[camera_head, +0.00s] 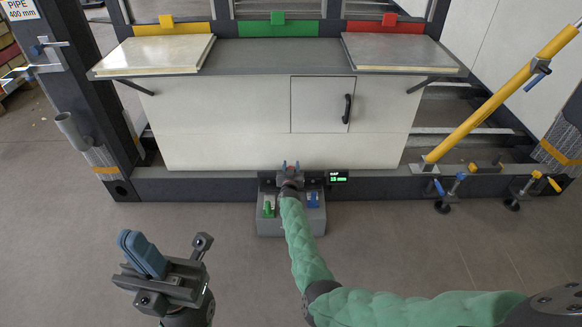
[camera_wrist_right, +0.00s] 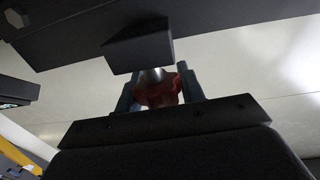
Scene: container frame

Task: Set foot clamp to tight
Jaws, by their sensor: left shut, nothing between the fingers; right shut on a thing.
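The foot clamp (camera_head: 263,183) sits low at the middle of the frame's dark bottom beam, with a small lit display (camera_head: 338,177) at its right. The display's green digits are too small to read surely. My right gripper (camera_head: 291,165) is at the clamp, largely hidden by its own wrist. In the right wrist view its two blue fingers are shut on a red knob (camera_wrist_right: 158,92), which sits on a short metal shaft below a dark block (camera_wrist_right: 139,47). My left gripper (camera_head: 142,255) is shut and empty, above the floor at the lower left, away from the clamp.
A grey box (camera_head: 291,222) with a green and a blue piece on top stands on the floor beneath my right wrist. A white cabinet (camera_head: 220,130) stands behind. A yellow bar (camera_head: 500,95) leans at the right, near blue- and yellow-handled clamps. Floor around my left gripper is clear.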

